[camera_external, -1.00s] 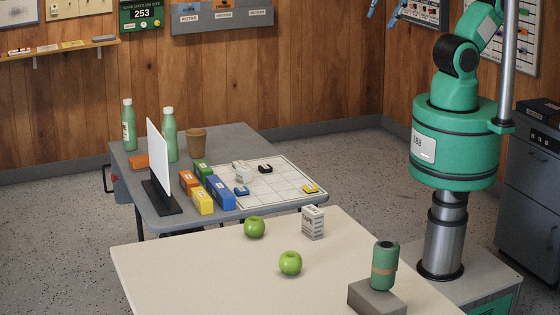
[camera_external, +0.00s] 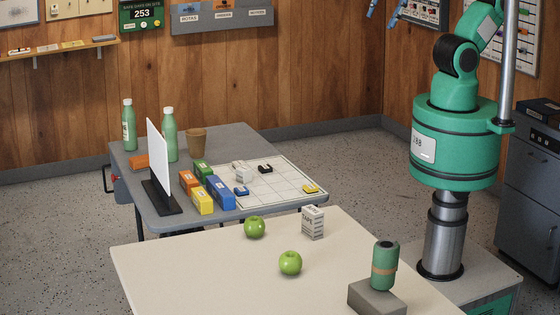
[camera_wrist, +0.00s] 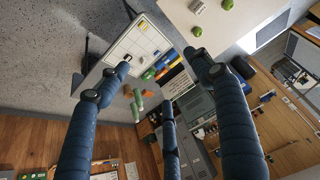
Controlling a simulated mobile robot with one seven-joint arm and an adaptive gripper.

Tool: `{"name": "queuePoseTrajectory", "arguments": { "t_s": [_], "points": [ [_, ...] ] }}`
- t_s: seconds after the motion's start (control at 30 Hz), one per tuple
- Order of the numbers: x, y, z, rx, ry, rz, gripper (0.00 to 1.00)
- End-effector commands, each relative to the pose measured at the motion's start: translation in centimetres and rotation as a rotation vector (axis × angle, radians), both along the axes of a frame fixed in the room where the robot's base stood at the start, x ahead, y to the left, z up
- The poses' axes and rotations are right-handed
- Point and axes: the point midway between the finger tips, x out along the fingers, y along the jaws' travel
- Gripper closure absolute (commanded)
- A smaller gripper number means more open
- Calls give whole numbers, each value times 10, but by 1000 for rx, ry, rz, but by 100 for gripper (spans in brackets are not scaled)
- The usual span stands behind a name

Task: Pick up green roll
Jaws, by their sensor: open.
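The green roll (camera_external: 385,265) stands upright on a grey block (camera_external: 377,299) at the right front of the cream table, with a tan band around its middle. I cannot make it out in the wrist view. My gripper (camera_external: 382,15) shows only as blue fingertips at the top edge of the external view, high above and behind the tables, well away from the roll. In the wrist view, my gripper (camera_wrist: 160,75) has its blue fingers spread apart with nothing between them.
Two green apples (camera_external: 254,227) (camera_external: 290,263) and a small white printed box (camera_external: 313,222) are on the cream table (camera_external: 190,270). The grey table (camera_external: 245,137) behind holds green bottles (camera_external: 169,135), a brown cup (camera_external: 196,143), coloured boxes (camera_external: 220,192) and an upright white panel (camera_external: 158,160).

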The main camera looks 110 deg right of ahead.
Motion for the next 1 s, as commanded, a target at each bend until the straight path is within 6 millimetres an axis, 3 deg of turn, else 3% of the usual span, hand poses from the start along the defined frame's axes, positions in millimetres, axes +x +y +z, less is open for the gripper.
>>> {"name": "queuePoseTrajectory", "arguments": {
  "t_s": [0.33,0.53,1.0],
  "points": [
    [2,1,2,0,1,1,33],
    [16,7,10,7,15,8,33],
    [103,51,43,37,88,39,33]
  ]
}}
